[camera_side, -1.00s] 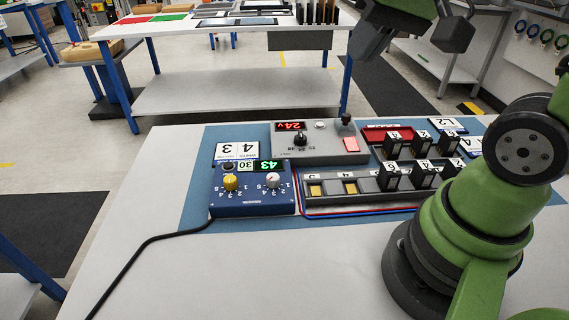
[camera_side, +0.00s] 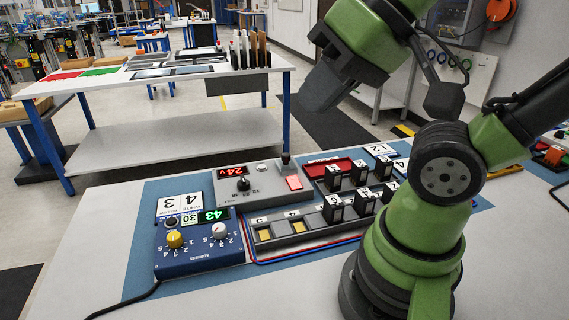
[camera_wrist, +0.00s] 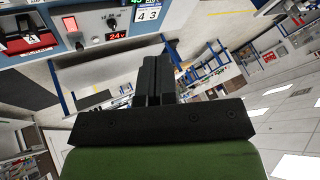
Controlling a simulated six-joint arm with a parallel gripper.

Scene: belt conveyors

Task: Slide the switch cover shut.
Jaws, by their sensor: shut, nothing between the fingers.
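A grey panel box (camera_side: 260,188) lies on the bench with a lit red 24v display (camera_side: 234,171), a black knob (camera_side: 243,184), a flat red square (camera_side: 293,182) and a small black upright lever (camera_side: 285,158). The red square may be the switch cover; I cannot tell for sure. In the wrist view the box (camera_wrist: 93,14) is at the top left, with the red square (camera_wrist: 70,24) and lever (camera_wrist: 79,45). My gripper (camera_side: 318,97) is raised above and apart from the box, fingers shut and empty. Its fingers (camera_wrist: 152,68) show shut in the wrist view.
A blue box (camera_side: 200,255) with two knobs and a green display stands left of the panel. A dark rack (camera_side: 305,233) and a red tray (camera_side: 312,170) with several black blocks lie in front and to the right. A second table (camera_side: 190,80) stands behind.

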